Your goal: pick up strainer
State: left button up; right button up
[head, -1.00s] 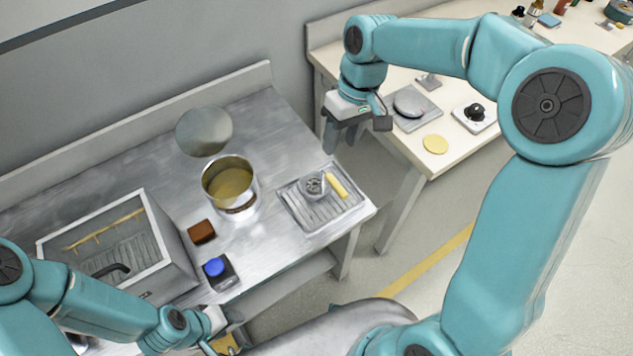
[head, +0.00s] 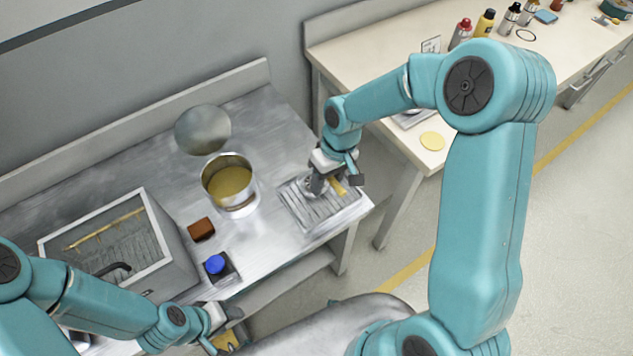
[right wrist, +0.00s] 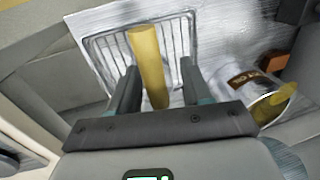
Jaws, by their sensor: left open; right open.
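The strainer's yellow handle (head: 338,187) shows on the wire rack tray (head: 326,213) at the right end of the steel table. Its bowl is hidden behind my right gripper in the head view. My right gripper (head: 334,181) is open and low over the tray. In the right wrist view the yellow handle (right wrist: 148,62) stands between the two open fingers of my right gripper (right wrist: 158,70), with a gap on both sides. My left gripper (head: 218,335) is open at the bottom, near the table's front edge, apart from the strainer.
A pot of yellow oil (head: 230,185) stands left of the tray, with a grey round disc (head: 203,130) behind it. A cream table (head: 390,60) adjoins at right.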

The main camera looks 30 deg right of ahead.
grip_shut()
jog(key=shift+w, duration=0.1)
jog(key=shift+d+r, duration=0.1)
